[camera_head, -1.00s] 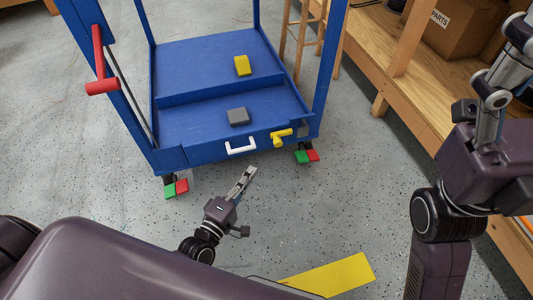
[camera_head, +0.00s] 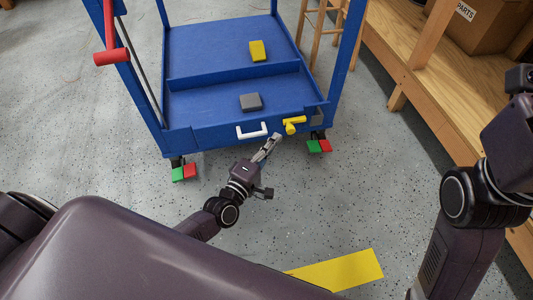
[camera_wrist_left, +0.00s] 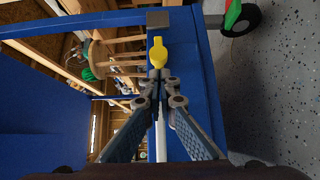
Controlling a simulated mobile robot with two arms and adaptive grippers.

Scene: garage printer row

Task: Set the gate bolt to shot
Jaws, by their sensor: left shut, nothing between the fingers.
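The gate bolt is a yellow bar with a knob (camera_head: 293,124) on the front of the blue cart (camera_head: 190,140), at the right end of the front gate. In the left wrist view the yellow bolt (camera_wrist_left: 158,52) lies straight ahead of the fingertips. A grey bracket (camera_head: 317,117) sits just right of the bolt; it also shows in the left wrist view (camera_wrist_left: 158,19). My left gripper (camera_head: 275,139) is shut and empty, low and left of the knob. The fingertips (camera_wrist_left: 160,76) look close to the bolt; whether they touch it I cannot tell.
A white handle (camera_head: 252,132) is left of the bolt. A red lever (camera_head: 111,56) is on the left post. Green and red pedals (camera_head: 319,146) are below. A wooden bench (camera_head: 430,85) stands right.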

